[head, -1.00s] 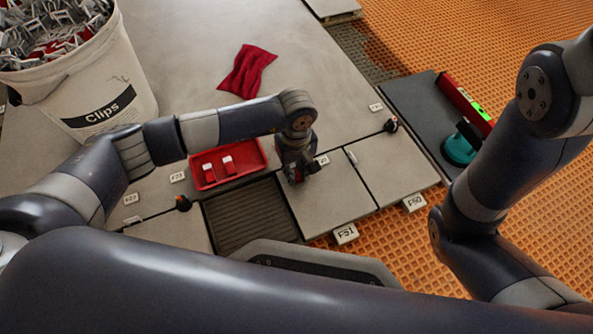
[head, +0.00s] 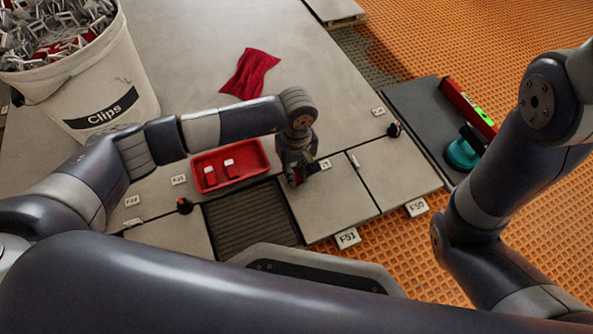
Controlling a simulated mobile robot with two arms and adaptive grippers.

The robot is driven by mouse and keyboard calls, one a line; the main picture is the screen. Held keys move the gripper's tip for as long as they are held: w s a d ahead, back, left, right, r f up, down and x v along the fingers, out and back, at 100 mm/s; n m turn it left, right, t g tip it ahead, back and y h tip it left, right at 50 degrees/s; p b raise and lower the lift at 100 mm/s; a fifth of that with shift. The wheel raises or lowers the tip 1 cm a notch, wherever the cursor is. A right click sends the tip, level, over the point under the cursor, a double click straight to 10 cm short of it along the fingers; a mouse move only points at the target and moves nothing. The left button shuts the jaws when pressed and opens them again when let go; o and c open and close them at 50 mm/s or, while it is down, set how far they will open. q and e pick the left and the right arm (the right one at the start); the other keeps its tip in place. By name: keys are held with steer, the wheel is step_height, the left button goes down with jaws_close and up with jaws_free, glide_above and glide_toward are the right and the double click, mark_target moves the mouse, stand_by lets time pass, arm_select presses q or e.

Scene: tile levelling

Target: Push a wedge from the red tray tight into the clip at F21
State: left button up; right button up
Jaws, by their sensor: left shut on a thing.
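The red tray (head: 257,172) lies on the grey tiles left of my left gripper, with two red-and-white wedges (head: 220,172) visible in it. My left gripper (head: 297,180) points down at the tile joint just right of the tray. It is shut on a small, mostly hidden thing, apparently a red wedge. A white tag (head: 325,164) beside the gripper is partly covered; its end looks like "21". The clip there is hidden behind the gripper, so I cannot tell whether the wedge touches it. My right gripper is out of view; only its arm shows.
A white bucket of clips (head: 110,75) stands at the upper left. A red cloth (head: 250,73) lies on the tiles. Dark knobs (head: 394,130) stand at some joints. A red level (head: 467,108) and a teal suction cup (head: 462,154) lie at the right.

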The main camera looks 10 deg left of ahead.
arm_select(q)
steer(key=shift+w+r, duration=0.1)
steer(key=shift+w, duration=0.05)
steer(key=o, duration=0.8)
steer(key=shift+r, duration=0.1)
step_height(320, 180, up, 12)
steer(key=shift+f, duration=0.1)
